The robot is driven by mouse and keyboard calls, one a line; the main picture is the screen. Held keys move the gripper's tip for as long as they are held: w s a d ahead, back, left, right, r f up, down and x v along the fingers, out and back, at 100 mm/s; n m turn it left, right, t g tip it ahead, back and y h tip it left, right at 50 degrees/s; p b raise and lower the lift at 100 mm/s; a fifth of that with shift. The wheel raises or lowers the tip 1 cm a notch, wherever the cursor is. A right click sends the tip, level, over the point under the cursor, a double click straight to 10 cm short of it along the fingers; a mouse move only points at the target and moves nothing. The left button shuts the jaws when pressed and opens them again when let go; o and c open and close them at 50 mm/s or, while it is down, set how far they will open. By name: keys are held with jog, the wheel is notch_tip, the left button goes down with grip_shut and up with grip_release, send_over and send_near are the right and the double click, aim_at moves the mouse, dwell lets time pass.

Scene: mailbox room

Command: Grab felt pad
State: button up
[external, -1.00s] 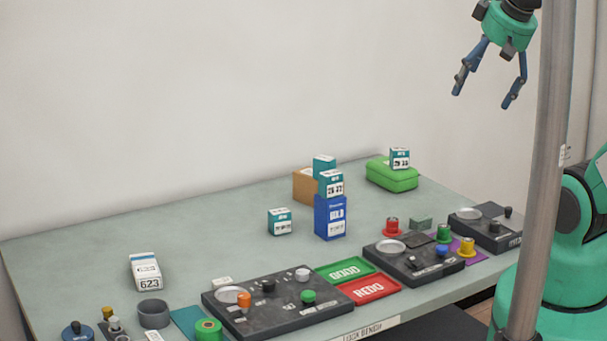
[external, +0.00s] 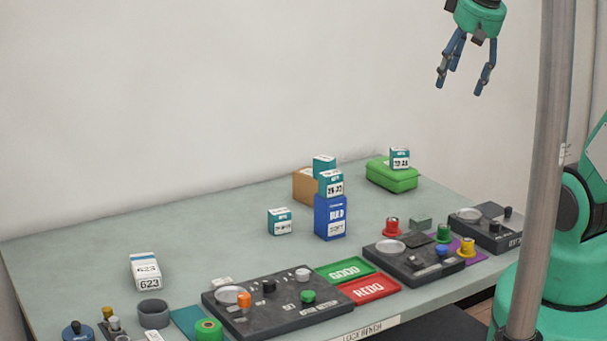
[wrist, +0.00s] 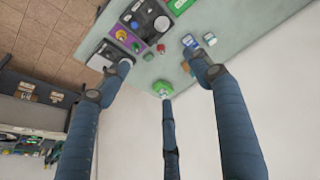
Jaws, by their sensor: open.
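No object is clearly marked as the felt pad. Thin flat pieces that could be it are a teal sheet (external: 187,321) at the bench front and a purple sheet (external: 480,257) at the right, partly under a yellow knob piece. A small grey-green block (external: 421,222) lies behind the middle control board; I cannot tell its material. My gripper (external: 462,83) is open and empty, high above the right back of the bench and apart from everything. Its three blue fingers spread in the wrist view (wrist: 165,88), over the bench's far corner.
A green case (external: 393,178) with a small box on top stands at the back right. A blue box (external: 330,222) bears a teal box. Dark control boards (external: 278,314) and GOOD (external: 345,270) and REDO (external: 368,289) trays line the front. The left back is clear.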

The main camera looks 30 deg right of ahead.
jog(key=w+d+f+g, duration=0.1)
jog(key=w+d+f, duration=0.4)
jog(key=w, duration=0.4)
jog(key=w+d+f+g, duration=0.2)
jog(key=w+d+f, duration=0.1)
jog(key=w+f, duration=0.55)
jog(key=w+d+f, duration=0.4)
jog(key=w+f, duration=0.1)
jog(key=f, duration=0.4)
jog(key=w+d+f+g+p, duration=0.1)
jog(key=w+d+f, duration=0.3)
jog(key=f, duration=0.6)
jog(key=shift+w+g, duration=0.3)
jog(key=shift+w, duration=0.3)
send_over(421, 218)
jog(key=shift+f+b, duration=0.35)
jog(key=shift+f, duration=3.85)
jog(key=shift+w+f+b, duration=0.1)
jog(key=shift+f+b, duration=0.4)
jog(key=shift+f, duration=2.15)
